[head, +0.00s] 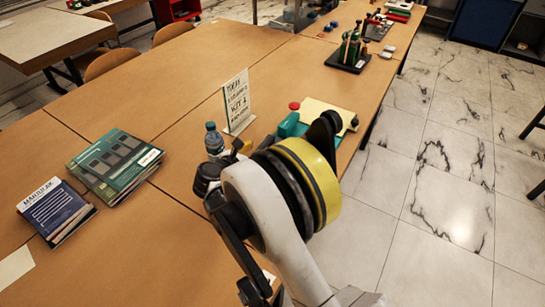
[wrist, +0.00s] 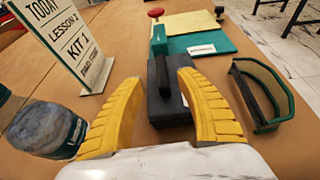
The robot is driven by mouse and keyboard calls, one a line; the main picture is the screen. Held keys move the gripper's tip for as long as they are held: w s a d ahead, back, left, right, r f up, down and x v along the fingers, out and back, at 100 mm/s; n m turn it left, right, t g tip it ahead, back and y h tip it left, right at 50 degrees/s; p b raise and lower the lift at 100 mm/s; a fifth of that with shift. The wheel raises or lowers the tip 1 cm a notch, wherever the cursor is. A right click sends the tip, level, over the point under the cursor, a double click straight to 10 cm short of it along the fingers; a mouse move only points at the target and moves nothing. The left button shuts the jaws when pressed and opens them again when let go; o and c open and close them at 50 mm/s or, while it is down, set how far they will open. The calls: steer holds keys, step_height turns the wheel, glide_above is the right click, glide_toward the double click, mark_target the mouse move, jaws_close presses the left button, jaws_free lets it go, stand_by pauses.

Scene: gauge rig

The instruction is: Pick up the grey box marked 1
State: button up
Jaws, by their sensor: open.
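A dark grey box (wrist: 166,112) with a dark raised bar on top sits on the table in the wrist view. No mark 1 can be read on it. My gripper (wrist: 158,78) is open, its two yellow fingers spread, and the box shows between and beyond them. I cannot tell whether either finger touches it. In the head view my arm covers most of the gripper and I cannot make out the box.
A bottle (head: 213,139) stands left of the gripper. A sign (head: 237,101) reading KIT 1 stands behind. A green-framed object (wrist: 262,95) is close on the right. A green and cream board (wrist: 195,38) with a red knob (wrist: 156,13) lies beyond. Books (head: 115,165) lie left.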

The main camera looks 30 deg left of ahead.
mark_target(265, 145)
steer(key=b+x, duration=0.1)
steer(key=x, duration=0.1)
steer(key=b+x, duration=0.1)
steer(key=x, duration=0.2)
steer(key=shift+w+d+f+b, duration=0.1)
steer(key=shift+d+f+b, duration=0.15)
steer(key=shift+f+b, duration=0.05)
steer(key=shift+w, duration=0.25)
steer(key=shift+r, duration=0.15)
jaws_close()
